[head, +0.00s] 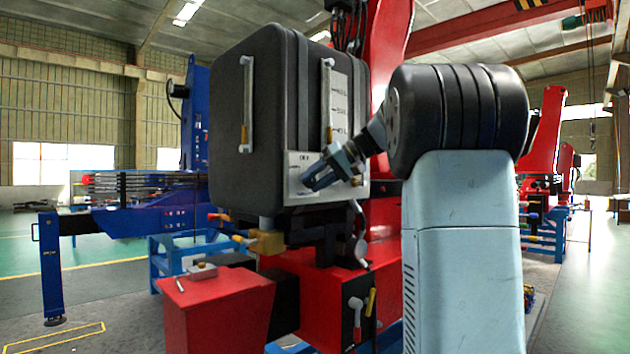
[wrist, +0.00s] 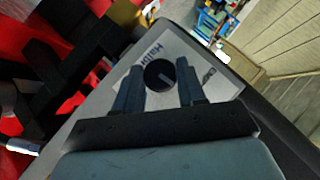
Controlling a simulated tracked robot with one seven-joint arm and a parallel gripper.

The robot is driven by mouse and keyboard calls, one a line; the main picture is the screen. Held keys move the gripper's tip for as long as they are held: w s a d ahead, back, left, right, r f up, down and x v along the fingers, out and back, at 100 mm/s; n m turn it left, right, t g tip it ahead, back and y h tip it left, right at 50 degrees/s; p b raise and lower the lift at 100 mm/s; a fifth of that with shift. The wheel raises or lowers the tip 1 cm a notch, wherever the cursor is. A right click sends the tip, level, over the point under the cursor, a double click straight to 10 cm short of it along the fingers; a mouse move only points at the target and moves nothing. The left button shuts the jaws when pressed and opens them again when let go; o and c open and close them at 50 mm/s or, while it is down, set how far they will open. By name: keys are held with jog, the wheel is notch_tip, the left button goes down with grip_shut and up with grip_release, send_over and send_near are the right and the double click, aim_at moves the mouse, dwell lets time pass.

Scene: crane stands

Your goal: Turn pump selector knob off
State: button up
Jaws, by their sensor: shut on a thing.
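The pump selector knob (wrist: 159,75) is a round black knob with a light pointer mark, set on a pale plate (wrist: 195,48) with dark lettering, partly readable. In the head view the plate (head: 299,163) is low on the front of a black tank. My gripper (wrist: 159,68) has one finger on each side of the knob, and its jaws are shut on it. In the head view my gripper (head: 318,172) is at the plate and hides the knob. The lettering is too small to tell which setting the pointer marks.
The black tank (head: 215,95) carries two upright gauges, one at the front left (head: 247,104). Below are brass fittings (head: 266,242) and a red box (head: 218,308). A blue crane (head: 160,225) stands at the left. Open floor lies at the far right.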

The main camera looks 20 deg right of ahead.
jog(key=shift+d+m+y, duration=0.15)
jog(key=shift+m+y, duration=0.15)
jog(key=shift+y, duration=0.2)
jog(key=o, duration=1)
jog(key=shift+o, duration=0.2)
jog(key=v, duration=1.3)
jog(key=shift+s+d, duration=0.15)
jog(key=shift+d, duration=0.15)
